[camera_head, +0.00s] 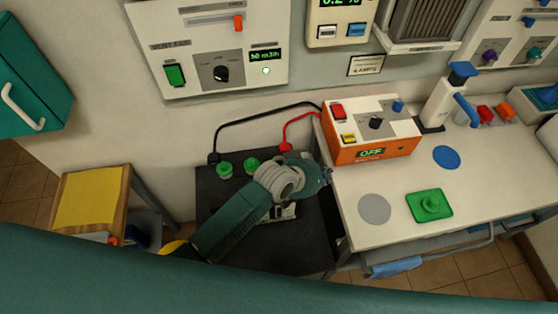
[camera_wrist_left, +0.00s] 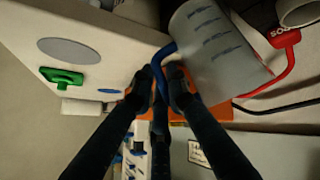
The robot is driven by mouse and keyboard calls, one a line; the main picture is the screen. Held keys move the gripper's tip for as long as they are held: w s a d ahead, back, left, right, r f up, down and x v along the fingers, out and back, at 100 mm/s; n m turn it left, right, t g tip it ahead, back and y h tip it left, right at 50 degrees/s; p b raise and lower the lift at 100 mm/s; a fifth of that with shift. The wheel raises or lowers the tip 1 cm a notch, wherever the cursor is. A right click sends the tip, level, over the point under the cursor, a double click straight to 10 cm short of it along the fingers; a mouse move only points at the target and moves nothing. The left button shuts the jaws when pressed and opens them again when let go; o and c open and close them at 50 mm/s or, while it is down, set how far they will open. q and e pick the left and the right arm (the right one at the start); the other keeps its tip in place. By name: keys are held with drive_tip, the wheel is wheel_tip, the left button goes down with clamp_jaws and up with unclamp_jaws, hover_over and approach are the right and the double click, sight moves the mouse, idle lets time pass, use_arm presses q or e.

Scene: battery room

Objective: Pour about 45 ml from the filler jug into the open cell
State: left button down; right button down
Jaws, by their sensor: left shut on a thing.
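My left gripper (camera_head: 325,176) is over the right edge of the dark battery box (camera_head: 215,220), beside the bench. In the left wrist view its fingers (camera_wrist_left: 160,88) are shut on the blue handle of the filler jug (camera_wrist_left: 215,45). The jug is a pale grey cylinder with dark scale marks. Its contents are not visible, and I cannot tell its tilt. In the head view my arm covers much of the box, and I cannot make out the jug there. Two green caps (camera_head: 224,170) (camera_head: 252,165) show on the box; the open cell is not visible. My right gripper is out of view.
An orange charger (camera_head: 372,148) reading OFF stands on the white bench (camera_head: 480,190), with black and red cables running to the box.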

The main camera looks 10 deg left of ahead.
use_arm(q)
drive_tip(key=shift+s+d+f, duration=0.2)
drive_tip(key=shift+d+f, duration=0.1)
drive_tip(key=shift+d, duration=0.1)
drive_tip(key=shift+s+d+f+m+t+y+b, duration=0.3)
drive_tip(key=shift+d+f+m+t+y, duration=0.15)
drive_tip(key=shift+y, duration=0.4)
drive_tip(key=shift+s+d+f+m+t+y+b, duration=0.15)
drive_tip(key=shift+d+f+m+t+y+b, duration=0.2)
drive_tip(key=shift+y, duration=0.5)
drive_tip(key=c, duration=2.5)
unclamp_jaws()
clamp_jaws()
drive_tip(key=shift+r+p, duration=0.85)
drive_tip(key=shift+r, duration=1.7)
